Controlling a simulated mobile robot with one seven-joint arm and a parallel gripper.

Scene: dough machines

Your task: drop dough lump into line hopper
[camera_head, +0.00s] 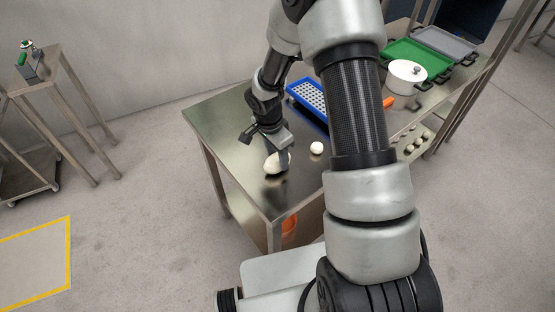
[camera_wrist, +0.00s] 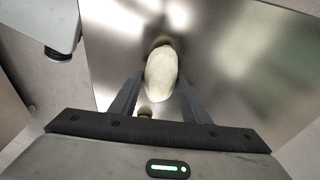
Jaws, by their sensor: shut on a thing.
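A pale, oval dough lump (camera_head: 275,166) is at the metal table (camera_head: 215,112) near its front part. My gripper (camera_head: 280,153) reaches down over it and is shut on it. In the wrist view the lump (camera_wrist: 161,76) lies between the two dark fingers of my gripper (camera_wrist: 159,88). I cannot tell whether the lump touches the tabletop or is slightly above it. A smaller round pale piece (camera_head: 316,148) sits on the table to the right. I cannot make out a line hopper for certain in either view.
A blue perforated tray (camera_head: 306,98) lies behind my arm. A white pot (camera_head: 407,76), a green tray (camera_head: 418,58) and a grey tray (camera_head: 446,42) stand at the back right. A small metal stand (camera_head: 58,75) is at the left. Floor between is clear.

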